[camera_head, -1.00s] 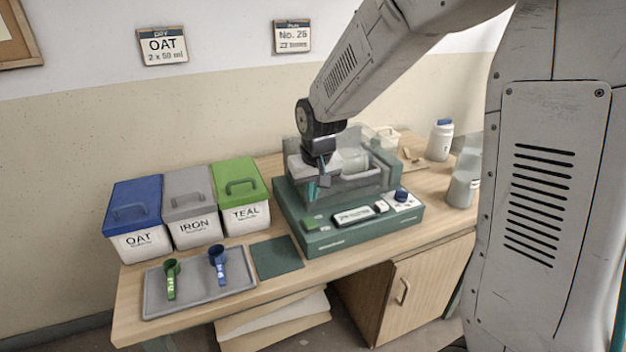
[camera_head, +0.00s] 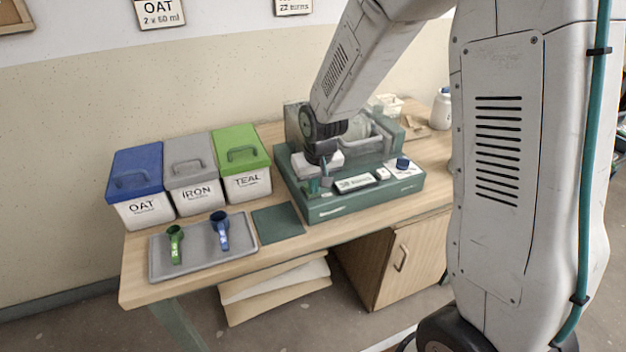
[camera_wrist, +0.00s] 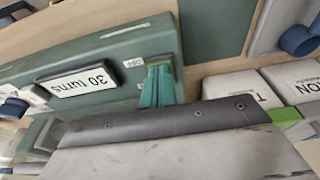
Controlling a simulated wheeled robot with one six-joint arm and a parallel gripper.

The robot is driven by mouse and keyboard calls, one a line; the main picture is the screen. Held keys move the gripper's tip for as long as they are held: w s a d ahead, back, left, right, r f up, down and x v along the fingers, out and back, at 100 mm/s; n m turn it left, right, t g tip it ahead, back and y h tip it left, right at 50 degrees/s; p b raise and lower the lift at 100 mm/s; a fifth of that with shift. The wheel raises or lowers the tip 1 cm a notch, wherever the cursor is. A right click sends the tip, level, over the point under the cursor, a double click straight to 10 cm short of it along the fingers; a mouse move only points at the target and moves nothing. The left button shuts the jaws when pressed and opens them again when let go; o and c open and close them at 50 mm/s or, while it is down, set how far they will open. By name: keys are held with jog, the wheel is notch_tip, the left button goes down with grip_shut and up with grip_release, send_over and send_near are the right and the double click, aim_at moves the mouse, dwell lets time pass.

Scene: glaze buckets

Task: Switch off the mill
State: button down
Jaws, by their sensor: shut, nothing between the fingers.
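The mill (camera_head: 405,183) is a dark green machine on the table with a clear guard and a grey tub behind its front panel. In the head view my gripper (camera_head: 320,178) is over the mill's front left.
Blue OAT (camera_head: 138,174), grey IRON (camera_head: 193,174) and green TEAL (camera_head: 242,160) buckets stand left of the mill. A grey tray (camera_head: 200,262) holds a green scoop (camera_head: 175,243) and a blue scoop (camera_head: 219,232).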

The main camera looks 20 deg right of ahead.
dwell(0.3)
jog(key=shift+w+r, duration=0.2)
jog(key=shift+w, duration=0.5)
jog(key=shift+r, duration=0.25)
jog(key=v, duration=0.4)
jog(key=shift+s+r, duration=0.1)
jog(key=shift+r, duration=0.1)
jog(key=s+r, duration=0.5)
jog(key=r, duration=0.2)
jog(key=shift+r, duration=0.3)
